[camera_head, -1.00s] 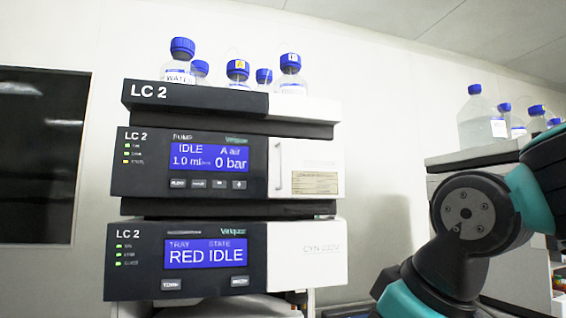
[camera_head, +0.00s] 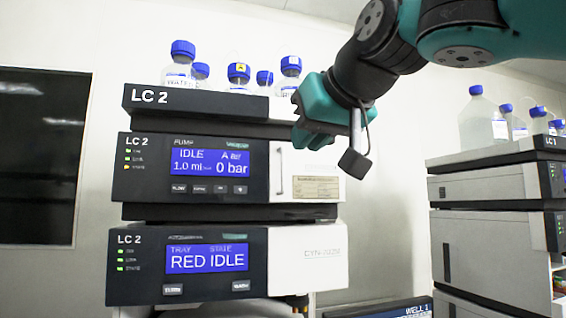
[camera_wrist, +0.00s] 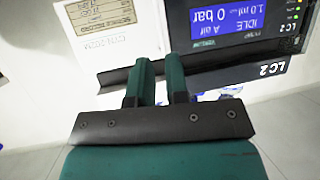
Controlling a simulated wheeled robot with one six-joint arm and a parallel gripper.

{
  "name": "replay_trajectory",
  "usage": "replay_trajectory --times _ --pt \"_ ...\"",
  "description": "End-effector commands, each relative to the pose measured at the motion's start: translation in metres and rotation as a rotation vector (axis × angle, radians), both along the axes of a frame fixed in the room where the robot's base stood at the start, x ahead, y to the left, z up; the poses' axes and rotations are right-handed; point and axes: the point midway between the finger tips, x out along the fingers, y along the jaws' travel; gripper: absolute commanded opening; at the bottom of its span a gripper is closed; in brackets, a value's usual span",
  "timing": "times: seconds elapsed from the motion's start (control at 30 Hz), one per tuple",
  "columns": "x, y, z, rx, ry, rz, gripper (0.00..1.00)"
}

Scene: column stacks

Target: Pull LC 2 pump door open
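The LC 2 pump (camera_head: 190,165) is the middle unit of the left stack, with a blue screen reading IDLE and 0 bar. Its white door (camera_head: 312,162) is on the right side, looks closed, and has a slim vertical handle (camera_head: 279,170) near its left edge. The door also shows upside down at the upper left of the wrist view (camera_wrist: 135,38). My teal gripper (camera_head: 308,138) is above and in front of the door's upper part, apart from the handle. In the wrist view (camera_wrist: 159,64) its two fingers have a narrow gap with nothing between them.
A black LC 2 top tray (camera_head: 190,100) holds several blue-capped bottles, close to my gripper. A second LC 2 unit (camera_head: 185,262) sits below the pump. Another stack (camera_head: 485,225) stands at the right. The space between the stacks is largely open.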

Motion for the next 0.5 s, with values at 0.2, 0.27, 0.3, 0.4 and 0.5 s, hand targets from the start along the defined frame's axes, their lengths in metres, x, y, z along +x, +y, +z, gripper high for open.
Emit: replay_trajectory --times 0.2,0.27,0.3,0.4,0.5 --pt "0.041 0.021 -0.017 -0.003 0.004 -0.002 0.15" --pt "0.050 0.025 -0.021 -0.003 0.003 -0.002 0.15" --pt "0.055 0.028 -0.024 -0.002 0.004 0.000 0.15" --pt "0.065 0.034 -0.029 -0.001 0.003 0.000 0.15" --pt "0.072 0.037 -0.032 0.000 0.001 0.000 0.15"
